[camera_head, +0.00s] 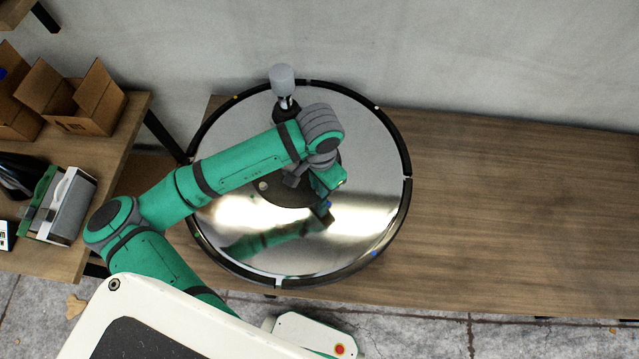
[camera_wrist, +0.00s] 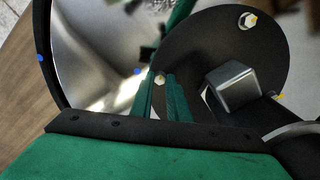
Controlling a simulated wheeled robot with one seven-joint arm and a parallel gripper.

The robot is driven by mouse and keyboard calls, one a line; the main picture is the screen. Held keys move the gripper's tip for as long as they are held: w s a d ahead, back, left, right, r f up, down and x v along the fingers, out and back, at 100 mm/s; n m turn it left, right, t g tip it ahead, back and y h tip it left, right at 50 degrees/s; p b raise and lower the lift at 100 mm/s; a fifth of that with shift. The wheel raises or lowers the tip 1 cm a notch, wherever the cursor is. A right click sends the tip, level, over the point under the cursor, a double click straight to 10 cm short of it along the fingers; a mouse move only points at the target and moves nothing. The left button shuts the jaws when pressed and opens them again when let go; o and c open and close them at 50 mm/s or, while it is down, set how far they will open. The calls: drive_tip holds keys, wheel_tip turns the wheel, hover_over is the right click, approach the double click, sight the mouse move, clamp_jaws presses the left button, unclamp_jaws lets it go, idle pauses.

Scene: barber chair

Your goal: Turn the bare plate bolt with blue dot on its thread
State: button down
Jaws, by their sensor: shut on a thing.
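The barber chair's round base plate (camera_head: 365,150) is shiny with a black rim and lies on the wooden table. A black disc (camera_wrist: 205,50) sits at its middle, with a grey square post (camera_wrist: 235,88). My gripper (camera_head: 325,200) reaches down at the disc's right edge. In the wrist view my gripper (camera_wrist: 161,82) has its two green fingers close together around a small pale bolt head (camera_wrist: 160,79). A blue dot (camera_wrist: 137,71) shows just left of this bolt. The bolt's thread is hidden. Another bolt (camera_wrist: 247,20) stands clear on the disc.
The table (camera_head: 510,210) is clear to the right. Cardboard boxes (camera_head: 85,100) and a white and grey item (camera_head: 65,205) stand on the left table. A wall is behind.

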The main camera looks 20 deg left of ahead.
drive_tip(key=m, duration=0.5)
drive_tip(key=shift+m, duration=2.3)
drive_tip(key=shift+d, duration=0.1)
drive_tip(key=c, duration=1.7)
unclamp_jaws()
wheel_tip(320, 180, up, 11)
drive_tip(key=shift+f, duration=0.15)
